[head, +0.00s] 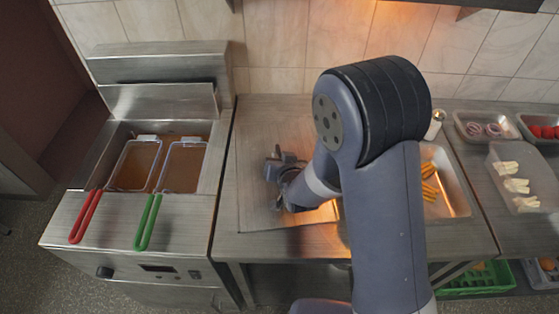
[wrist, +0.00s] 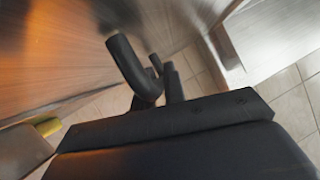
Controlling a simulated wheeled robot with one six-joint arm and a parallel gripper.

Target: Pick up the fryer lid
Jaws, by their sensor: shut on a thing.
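The fryer lid (head: 258,140) is a flat, brushed-metal sheet in the middle of the head view, right of the fryer. Its lower edge overlaps the counter; I cannot tell whether it is lifted clear. My gripper (head: 279,172) is at the lid's middle right and is shut on it, though the exact grip is hard to see. In the wrist view the dark fingers of my gripper (wrist: 150,78) are beside a large metal surface, probably the lid (wrist: 70,60). My arm hides the lid's right side in the head view.
The open fryer (head: 207,215) stands left, with a red-handled basket (head: 133,165) and a green-handled basket (head: 181,168). Right of my arm are a metal tray of fries (head: 452,190) and several food containers, including one of onion rings (head: 480,129). A tiled wall (head: 275,35) closes the back.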

